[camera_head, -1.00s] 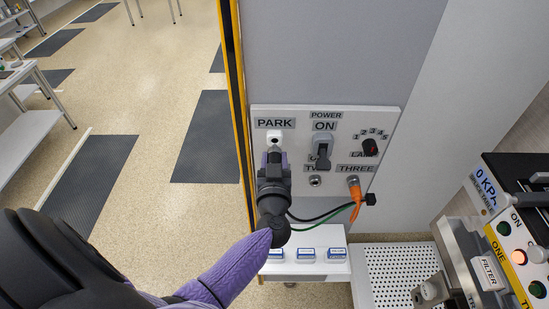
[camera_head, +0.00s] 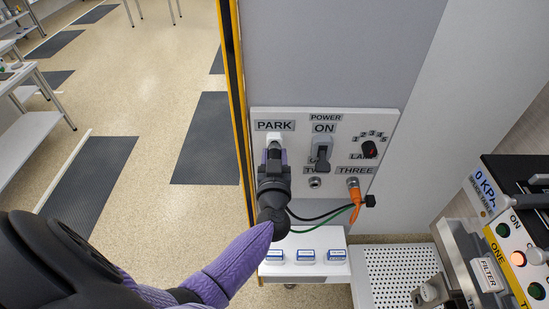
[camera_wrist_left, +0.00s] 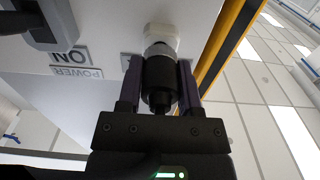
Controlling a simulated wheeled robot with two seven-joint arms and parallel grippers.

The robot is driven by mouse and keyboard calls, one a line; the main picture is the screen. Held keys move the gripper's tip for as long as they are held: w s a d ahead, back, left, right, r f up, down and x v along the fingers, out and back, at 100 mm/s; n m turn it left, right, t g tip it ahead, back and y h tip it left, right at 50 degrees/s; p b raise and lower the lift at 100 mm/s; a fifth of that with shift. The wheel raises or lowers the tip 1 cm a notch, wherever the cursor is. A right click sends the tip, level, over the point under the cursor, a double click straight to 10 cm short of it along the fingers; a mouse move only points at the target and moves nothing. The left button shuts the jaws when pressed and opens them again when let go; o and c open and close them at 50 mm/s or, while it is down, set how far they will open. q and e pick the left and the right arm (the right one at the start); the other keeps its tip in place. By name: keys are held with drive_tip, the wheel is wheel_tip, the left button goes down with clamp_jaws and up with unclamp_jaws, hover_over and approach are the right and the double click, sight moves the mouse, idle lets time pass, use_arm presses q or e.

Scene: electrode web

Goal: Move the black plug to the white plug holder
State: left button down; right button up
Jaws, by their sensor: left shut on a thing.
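My left gripper (camera_head: 274,157) is shut on the black plug (camera_wrist_left: 160,78), one finger on each side of it in the left wrist view. The white plug holder (camera_wrist_left: 161,35) sits on the panel under the PARK label and also shows in the head view (camera_head: 274,138). The plug's grey metal front end meets the holder, in line with it. I cannot tell how deep it sits inside. In the head view the gripper hides most of the plug. My right gripper is not in view.
The white panel (camera_head: 393,118) carries a power switch (camera_head: 322,152), a red-marked knob (camera_head: 370,148), a bare socket (camera_head: 315,182) and an orange plug (camera_head: 355,195) in socket THREE. Black and green cables hang close to my gripper. A shelf (camera_head: 306,270) with labelled blocks is below.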

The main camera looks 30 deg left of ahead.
use_arm(q)
drive_tip(key=shift+w+a, duration=0.25)
drive_tip(key=shift+w, duration=0.2)
drive_tip(key=shift+c, duration=1)
unclamp_jaws()
drive_tip(key=v, duration=0.9)
drive_tip(key=shift+s+d, duration=0.25)
drive_tip(key=shift+s, duration=0.05)
